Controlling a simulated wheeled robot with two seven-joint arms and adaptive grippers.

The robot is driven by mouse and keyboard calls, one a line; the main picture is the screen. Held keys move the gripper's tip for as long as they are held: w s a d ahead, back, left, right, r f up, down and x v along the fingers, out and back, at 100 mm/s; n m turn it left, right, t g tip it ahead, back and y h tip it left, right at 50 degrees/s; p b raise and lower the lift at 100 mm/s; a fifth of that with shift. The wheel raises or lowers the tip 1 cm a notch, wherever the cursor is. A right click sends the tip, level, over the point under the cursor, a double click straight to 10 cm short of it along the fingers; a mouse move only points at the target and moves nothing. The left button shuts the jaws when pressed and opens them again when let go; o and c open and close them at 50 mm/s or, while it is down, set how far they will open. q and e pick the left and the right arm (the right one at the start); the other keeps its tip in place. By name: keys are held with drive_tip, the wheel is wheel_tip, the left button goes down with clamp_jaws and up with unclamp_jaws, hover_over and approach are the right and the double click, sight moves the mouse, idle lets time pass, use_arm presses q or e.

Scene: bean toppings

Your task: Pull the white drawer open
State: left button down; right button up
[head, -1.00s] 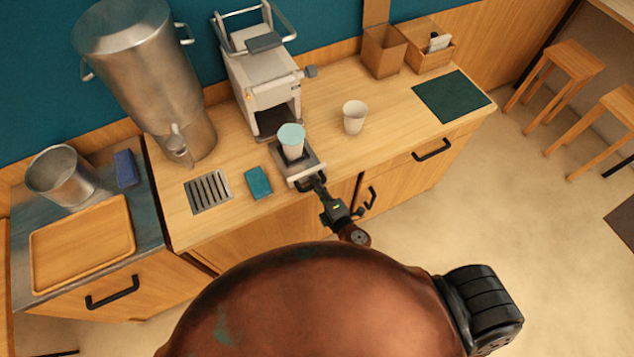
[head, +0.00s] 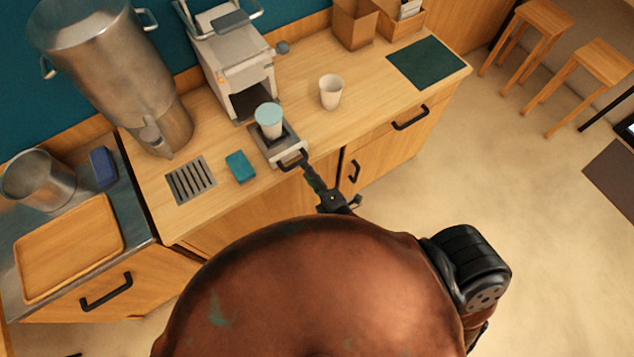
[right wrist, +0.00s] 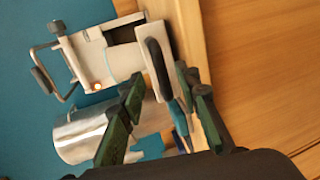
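The white drawer (head: 266,152) sticks out from the front of the white machine (head: 235,60), toward me. A white cup with a pale teal top (head: 269,121) stands upright in it. The drawer's dark arched handle (head: 293,161) faces my right gripper (head: 309,172), whose fingers are just in front of it. In the right wrist view, the white drawer front (right wrist: 148,52) and black handle (right wrist: 157,68) show between the fingertips of the right gripper (right wrist: 160,80). Its two green-black fingers are apart, with nothing visibly clamped. My left gripper is not in view.
A plain white cup (head: 331,92) stands right of the drawer. A teal block (head: 240,167) and a metal grate (head: 190,181) lie to its left. A large steel urn (head: 115,75) stands further left. The floor before the right cabinets is clear.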

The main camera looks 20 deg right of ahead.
drive_tip(key=v, duration=0.5)
drive_tip(key=shift+s+r, duration=0.1)
drive_tip(key=shift+s, duration=0.25)
drive_tip(key=s+d+f+m+g+h, duration=0.1)
drive_tip(key=s+d+f+m+g, duration=0.15)
drive_tip(key=f, duration=0.95)
drive_tip(key=s+d+f+m+g, duration=0.2)
drive_tip(key=s+d+f+m, duration=0.15)
drive_tip(key=f, duration=0.85)
drive_tip(key=s+d+f+m+g+h, duration=0.1)
drive_tip(key=s+d+f+m+g, duration=0.2)
drive_tip(key=f, duration=1)
drive_tip(key=s+d+f+m+g, duration=0.3)
drive_tip(key=s+f, duration=0.6)
drive_tip(key=s, duration=0.4)
drive_tip(key=s+d+f+m+g+b, duration=0.1)
drive_tip(key=s+d+f+m+g, duration=0.3)
drive_tip(key=s+f, duration=0.5)
drive_tip(key=s+m, duration=0.2)
drive_tip(key=s, duration=0.2)
drive_tip(key=shift+d+f+h, duration=0.2)
drive_tip(key=shift+f+h, duration=0.1)
